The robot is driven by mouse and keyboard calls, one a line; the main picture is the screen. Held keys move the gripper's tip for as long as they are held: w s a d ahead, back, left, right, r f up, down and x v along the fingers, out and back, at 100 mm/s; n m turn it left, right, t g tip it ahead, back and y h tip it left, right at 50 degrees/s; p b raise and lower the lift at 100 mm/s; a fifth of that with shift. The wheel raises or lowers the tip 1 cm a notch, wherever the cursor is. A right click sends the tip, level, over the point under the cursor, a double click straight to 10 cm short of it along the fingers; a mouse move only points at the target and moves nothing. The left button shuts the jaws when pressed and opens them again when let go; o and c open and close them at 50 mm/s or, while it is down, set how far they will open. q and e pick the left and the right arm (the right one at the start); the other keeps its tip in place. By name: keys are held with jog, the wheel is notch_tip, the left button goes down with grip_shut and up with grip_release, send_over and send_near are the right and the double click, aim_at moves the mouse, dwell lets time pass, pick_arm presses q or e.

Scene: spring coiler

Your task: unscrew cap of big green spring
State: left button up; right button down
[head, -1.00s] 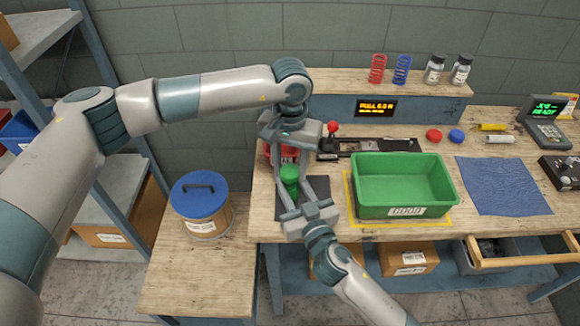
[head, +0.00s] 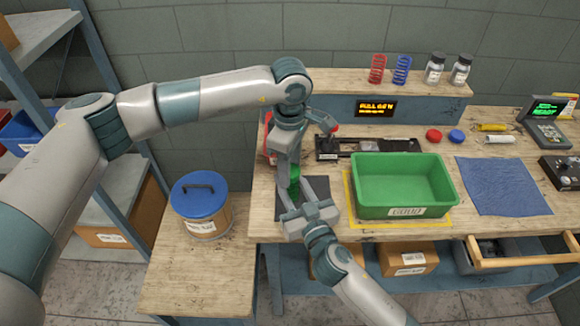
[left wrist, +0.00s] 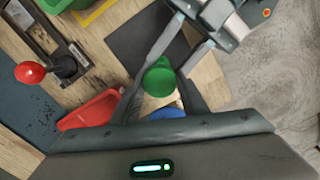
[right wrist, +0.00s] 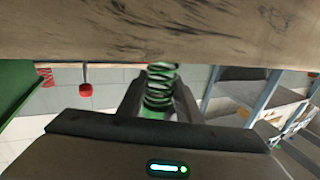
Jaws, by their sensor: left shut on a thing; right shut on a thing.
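The big green spring (right wrist: 160,88) stands between the fingers of my right gripper (right wrist: 158,105) in the right wrist view, its coils showing. Its round green cap (left wrist: 159,80) shows from above in the left wrist view. My left gripper (left wrist: 158,100) is shut on the cap, one finger on each side. In the head view my left gripper (head: 291,168) comes down from above, and a little green (head: 294,181) shows below it. My right gripper (head: 297,192) reaches in from the front, shut on the spring below the cap. The gripper fingers hide much of the spring in the head view.
A dark mat (head: 316,208) lies under the grippers. The green bin (head: 405,208) stands close on the right, with a black fixture (head: 340,153) behind. A red object (left wrist: 90,110) lies near my left gripper. A blue cloth (head: 505,185) lies further right.

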pick_arm(q)
jog(key=n, duration=1.1)
jog(key=shift+n, duration=0.3)
jog(key=n, duration=1)
jog(key=shift+r, duration=0.1)
jog(key=n, duration=0.4)
jog(key=shift+n, duration=0.3)
jog(key=n, duration=0.5)
jog(key=shift+n, duration=0.4)
jog(key=n, duration=0.5)
jog(key=shift+n, duration=0.4)
jog(key=n, duration=0.3)
jog(key=shift+d, duration=0.1)
jog(key=n, duration=0.2)
jog(key=shift+n, duration=0.3)
